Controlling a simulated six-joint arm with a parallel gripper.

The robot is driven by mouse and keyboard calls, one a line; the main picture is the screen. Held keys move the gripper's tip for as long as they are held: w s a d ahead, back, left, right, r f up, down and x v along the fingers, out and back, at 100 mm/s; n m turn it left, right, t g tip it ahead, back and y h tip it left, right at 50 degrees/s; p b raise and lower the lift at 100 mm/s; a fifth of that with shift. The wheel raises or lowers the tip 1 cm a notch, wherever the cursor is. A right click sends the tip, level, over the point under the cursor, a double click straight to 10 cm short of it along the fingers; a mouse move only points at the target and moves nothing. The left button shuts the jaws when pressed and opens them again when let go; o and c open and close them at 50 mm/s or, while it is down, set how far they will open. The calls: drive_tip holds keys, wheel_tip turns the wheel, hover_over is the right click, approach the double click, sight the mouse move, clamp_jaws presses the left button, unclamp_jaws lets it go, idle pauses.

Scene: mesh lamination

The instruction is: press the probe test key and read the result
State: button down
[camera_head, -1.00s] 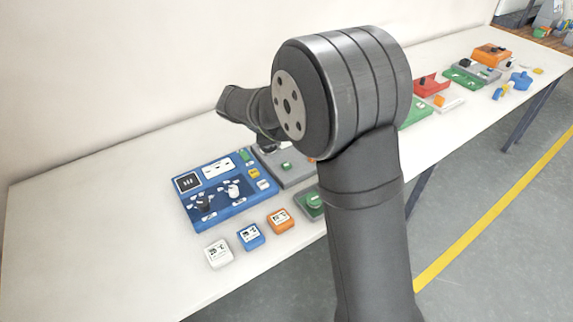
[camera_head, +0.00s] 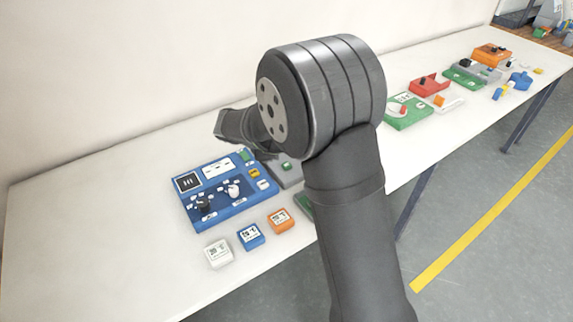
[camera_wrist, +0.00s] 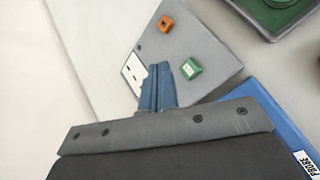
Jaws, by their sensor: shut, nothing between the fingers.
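My gripper's blue fingers (camera_wrist: 158,88) are shut and empty in the wrist view, over a grey box (camera_wrist: 205,45). A green key (camera_wrist: 190,68) with a white mark stands on that box, just right of the fingertips. An orange block (camera_wrist: 165,23) and a partly hidden white plate (camera_wrist: 133,68) are also on it. A blue panel (camera_wrist: 250,100) lies beside the box; a label reading "PROBE" (camera_wrist: 308,165) shows at its edge. I cannot tell which key is the probe test key.
White (camera_head: 218,253), blue (camera_head: 250,236) and orange (camera_head: 280,219) blocks with displays stand in front of the panel. A green box (camera_head: 408,117) and a red tray (camera_head: 429,84) are farther right. The table's left part is clear.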

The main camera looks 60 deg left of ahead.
sight(283, 166)
drive_tip(key=shift+f, duration=1.9)
drive_tip(key=shift+f, duration=0.1)
idle(0.5)
drive_tip(key=shift+f, duration=0.3)
drive_tip(key=shift+f, duration=0.45)
idle(0.6)
idle(0.3)
drive_tip(key=shift+r, duration=0.9)
drive_tip(key=shift+r, duration=2.5)
drive_tip(key=shift+f, duration=0.1)
